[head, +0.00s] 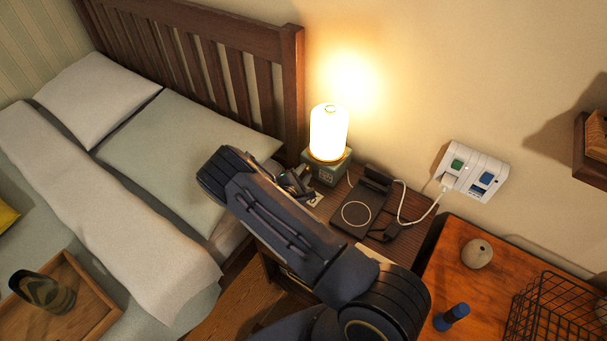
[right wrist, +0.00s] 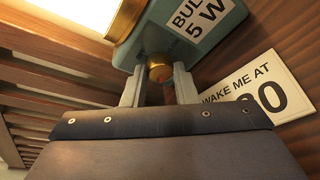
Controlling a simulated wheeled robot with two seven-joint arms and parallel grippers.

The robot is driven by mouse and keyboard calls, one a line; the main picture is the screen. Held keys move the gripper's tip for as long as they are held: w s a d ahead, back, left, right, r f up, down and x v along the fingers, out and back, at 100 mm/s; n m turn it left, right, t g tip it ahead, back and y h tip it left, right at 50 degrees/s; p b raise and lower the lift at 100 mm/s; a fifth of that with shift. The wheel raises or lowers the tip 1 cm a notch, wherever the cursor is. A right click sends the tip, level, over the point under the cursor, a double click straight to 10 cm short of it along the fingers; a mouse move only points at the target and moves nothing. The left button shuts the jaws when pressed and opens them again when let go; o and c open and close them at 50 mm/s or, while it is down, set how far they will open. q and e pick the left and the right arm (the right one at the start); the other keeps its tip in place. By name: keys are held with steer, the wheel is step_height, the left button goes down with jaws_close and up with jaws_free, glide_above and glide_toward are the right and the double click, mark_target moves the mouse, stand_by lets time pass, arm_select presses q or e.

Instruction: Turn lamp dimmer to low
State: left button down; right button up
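The lit lamp (head: 328,132) glows brightly on the nightstand, its shade on a brass ring and a green box-shaped base (head: 330,168). In the right wrist view the lamp base (right wrist: 190,40) has a label partly reading "BUL… 5 W". A round brass dimmer knob (right wrist: 159,69) sticks out of its lower front. My right gripper (right wrist: 160,80) has one finger on each side of the knob, with the fingertips against its sides. In the head view my right gripper (head: 299,188) is at the base's front, partly hidden by my arm. My left gripper is not in view.
A card reading "WAKE ME AT" (right wrist: 255,90) lies beside the fingers. A black charging pad (head: 358,212) with a white cable lies right of the lamp. A wall outlet (head: 474,172) is further right. The bed headboard (head: 291,85) stands close on the left.

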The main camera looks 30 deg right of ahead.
steer(key=c, duration=0.3)
steer(key=shift+w+a+f+n+g+b, duration=0.1)
steer(key=shift+n+g+b, duration=0.5)
steer(key=shift+n+b, duration=0.55)
steer(key=shift+n+g+b, duration=0.7)
steer(key=shift+n+b, duration=0.25)
steer(key=shift+n, duration=0.4)
steer(key=shift+h, duration=0.3)
steer(key=o, duration=1)
steer(key=shift+c, duration=0.2)
steer(key=shift+r, duration=0.2)
